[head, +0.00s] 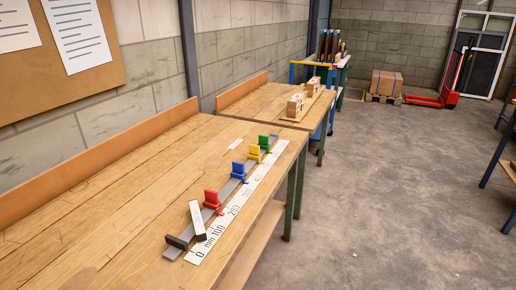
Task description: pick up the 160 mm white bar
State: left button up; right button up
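A white bar (197,218) with a dark lower end is on the wooden workbench (110,190), near its right edge. It overlaps the grey rail (222,200) in the picture, just beyond the black end stop (177,242). I cannot tell whether it rests on the rail or stands tilted there, and its length cannot be read from here. A white printed scale (226,222) starting at 0 mm runs beside the rail. Neither of my grippers is in view.
Red (212,201), blue (238,171), yellow (254,153) and green (264,143) stops stand along the rail. A second bench behind holds wooden blocks (296,106). A red pallet truck (450,85) and boxes (387,83) stand far back.

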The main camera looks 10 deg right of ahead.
aim_at(201, 235)
jog(key=i+l+u, duration=0.1)
jog(key=l, duration=0.25)
jog(key=i+l+u, duration=0.1)
jog(key=i+l, duration=0.15)
jog(key=i+l+u, duration=0.15)
jog(key=l, duration=0.3)
jog(key=i+l+u, duration=0.1)
jog(key=l, duration=0.3)
